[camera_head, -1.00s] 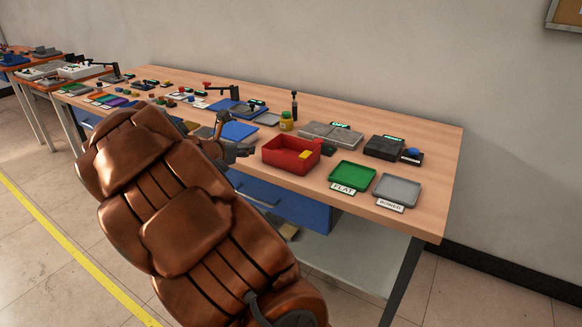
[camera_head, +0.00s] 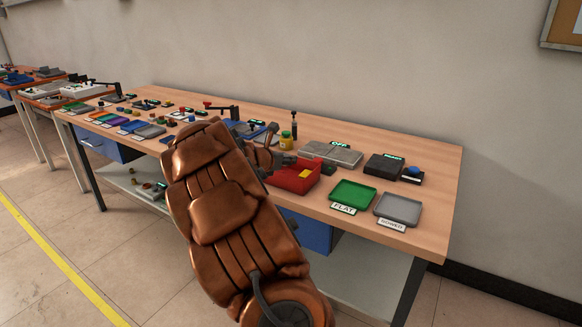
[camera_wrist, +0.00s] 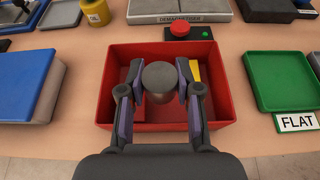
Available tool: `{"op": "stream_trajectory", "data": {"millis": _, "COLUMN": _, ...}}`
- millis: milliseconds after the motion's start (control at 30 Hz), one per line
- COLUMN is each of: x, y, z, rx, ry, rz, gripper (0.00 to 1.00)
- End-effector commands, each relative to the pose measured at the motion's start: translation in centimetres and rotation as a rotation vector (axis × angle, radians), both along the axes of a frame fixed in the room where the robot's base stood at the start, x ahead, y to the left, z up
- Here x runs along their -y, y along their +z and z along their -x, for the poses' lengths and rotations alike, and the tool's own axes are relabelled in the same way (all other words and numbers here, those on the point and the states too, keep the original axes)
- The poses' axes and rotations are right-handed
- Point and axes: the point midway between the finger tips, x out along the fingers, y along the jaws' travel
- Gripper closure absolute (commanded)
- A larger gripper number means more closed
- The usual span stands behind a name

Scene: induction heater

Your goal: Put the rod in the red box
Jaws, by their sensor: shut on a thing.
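The red box (camera_head: 296,178) stands near the table's front edge, left of the green tray, partly covered by my arm in the head view. In the wrist view the red box (camera_wrist: 222,112) lies under my gripper (camera_wrist: 160,88). My gripper is shut on a grey rod (camera_wrist: 160,76), seen from its round end between the two fingers. The rod is over the inside of the box; its lower end is hidden, so I cannot tell whether it touches the floor. A yellow piece (camera_wrist: 195,71) is in the box behind the right finger.
A green tray (camera_wrist: 276,84) labelled FLAT is right of the box, with a grey tray (camera_head: 399,207) beyond it. Behind stand a yellow container (camera_wrist: 95,12) and a red button (camera_wrist: 180,28) near the demagnetiser.

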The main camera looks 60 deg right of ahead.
Motion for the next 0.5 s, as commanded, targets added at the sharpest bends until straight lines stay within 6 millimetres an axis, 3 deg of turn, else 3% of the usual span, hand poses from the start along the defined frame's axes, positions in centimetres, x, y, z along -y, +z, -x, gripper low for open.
{"op": "stream_trajectory", "data": {"millis": 367, "x": 2.9, "y": -0.1, "z": 0.3, "rx": 0.004, "ry": 0.001, "rz": 0.002, "gripper": 1.0}}
{"op": "stream_trajectory", "data": {"millis": 500, "x": 2.8, "y": -2.5, "z": 0.3, "rx": -0.001, "ry": 0.003, "rz": 0.001, "gripper": 1.0}}
